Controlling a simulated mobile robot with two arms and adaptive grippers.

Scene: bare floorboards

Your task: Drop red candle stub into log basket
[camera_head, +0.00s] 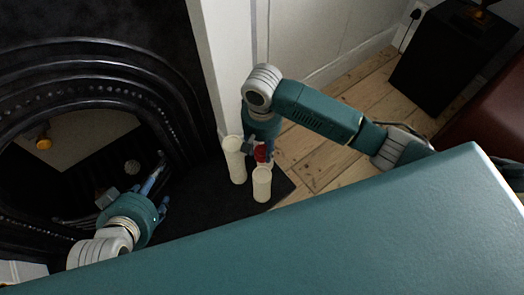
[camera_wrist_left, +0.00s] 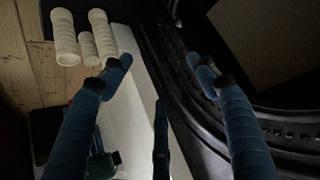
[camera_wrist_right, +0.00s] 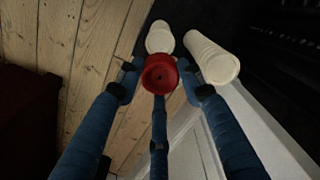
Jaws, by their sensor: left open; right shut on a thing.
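The red candle stub (camera_head: 261,153) is held in my right gripper (camera_head: 262,151), above and between the cream pillar candles at the hearth. In the right wrist view the round red stub (camera_wrist_right: 159,74) sits between the fingertips of my right gripper (camera_wrist_right: 160,82), with cream candles below it. My left gripper (camera_head: 161,192) is open and empty in front of the fireplace opening. In the left wrist view the fingers of my left gripper (camera_wrist_left: 158,80) are spread with nothing between them. I cannot make out a log basket in any view.
A tall cream candle (camera_head: 234,162) and a shorter one (camera_head: 262,186) stand on the dark hearth (camera_head: 205,205). The black fireplace surround (camera_head: 165,75) is at left. A black box-like stand (camera_head: 440,60) is at upper right. Floorboards (camera_head: 325,155) are bare between.

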